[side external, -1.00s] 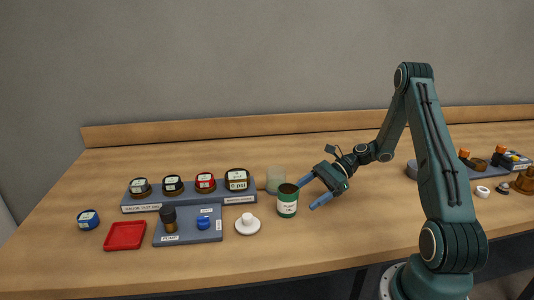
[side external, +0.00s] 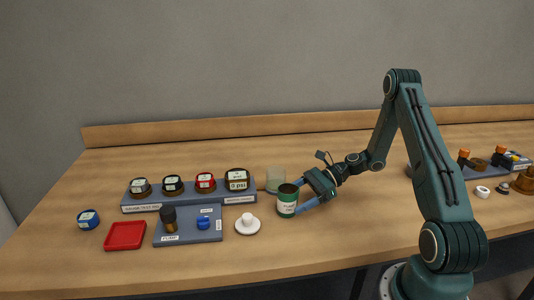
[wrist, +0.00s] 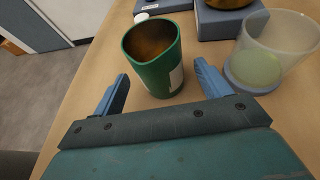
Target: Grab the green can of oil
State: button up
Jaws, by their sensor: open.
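The green can of oil (side external: 287,201) stands upright on the table, with a white label and an open top showing brown inside. In the wrist view the can (wrist: 152,72) stands just ahead of and between my fingertips. My gripper (side external: 303,200) is open and low over the table, to the right of the can. In the wrist view my gripper's blue fingers (wrist: 163,82) are spread, one on each side of the can's near part. A gap shows between each finger and the can.
A clear cup (side external: 276,179) stands close behind the can; it also shows in the wrist view (wrist: 276,52), right of my right finger. A white knobbed disc (side external: 248,224), a blue-grey tray (side external: 188,235), a gauge rack (side external: 190,200) and a red tray (side external: 125,236) lie to the left.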

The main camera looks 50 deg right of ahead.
aim_at(279, 206)
jog(key=shift+x, duration=2.3)
jog(key=c, duration=1.2)
jog(key=shift+o, duration=0.2)
jog(key=shift+r, duration=0.25)
notch_tip(279, 206, up, 19)
jog(key=shift+r, duration=0.2)
dwell(0.5)
